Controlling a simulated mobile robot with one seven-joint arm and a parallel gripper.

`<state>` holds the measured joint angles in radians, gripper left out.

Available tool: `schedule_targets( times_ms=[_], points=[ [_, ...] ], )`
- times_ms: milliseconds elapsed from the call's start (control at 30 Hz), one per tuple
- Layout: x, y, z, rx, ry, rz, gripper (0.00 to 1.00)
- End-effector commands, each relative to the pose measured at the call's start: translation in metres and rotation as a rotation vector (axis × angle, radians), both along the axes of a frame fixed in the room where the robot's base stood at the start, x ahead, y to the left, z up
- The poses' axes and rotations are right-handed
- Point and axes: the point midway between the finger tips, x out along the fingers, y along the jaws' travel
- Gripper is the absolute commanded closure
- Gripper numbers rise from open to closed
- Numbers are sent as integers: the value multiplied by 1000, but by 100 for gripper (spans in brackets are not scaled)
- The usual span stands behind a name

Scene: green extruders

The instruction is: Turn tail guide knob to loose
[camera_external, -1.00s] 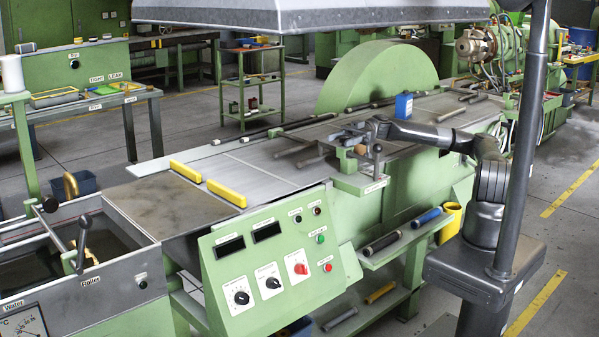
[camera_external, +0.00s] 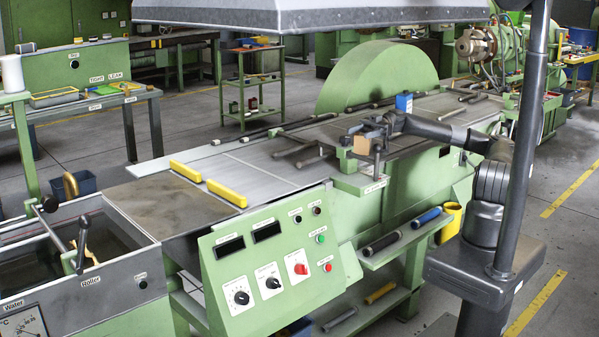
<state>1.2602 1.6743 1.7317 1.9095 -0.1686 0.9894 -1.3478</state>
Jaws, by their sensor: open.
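My gripper (camera_external: 354,137) is open over the front edge of the long machine bed, beside a small green bracket (camera_external: 346,160) on a side plate. A thin upright lever (camera_external: 377,161) with a dark top stands on this plate, just right of the bracket. A tan, block-like piece (camera_external: 362,146) shows right under my gripper; I cannot tell whether it belongs to the gripper or the bracket. A label (camera_external: 375,186) on the plate's front is too small to read. I cannot say for sure which part is the tail guide knob, nor whether my fingers touch anything.
A blue box (camera_external: 404,104) stands on the bed behind my arm. Dark rods (camera_external: 308,157) lie left of my gripper. A sloped control panel (camera_external: 270,262) with knobs is at the front. Yellow bars (camera_external: 227,194) lie on the bed's left part, with bare bed between.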

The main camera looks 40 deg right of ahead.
Motion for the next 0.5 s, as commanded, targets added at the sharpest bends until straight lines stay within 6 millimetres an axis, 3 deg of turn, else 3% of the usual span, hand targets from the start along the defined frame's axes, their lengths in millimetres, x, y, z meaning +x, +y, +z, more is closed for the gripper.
schedule_targets(
  times_ms=[167, 500],
  points=[
    [0, 0, 36, -5, -5, 0, 44],
    [0, 1, 160, -4, -5, -1, 44]
  ],
)
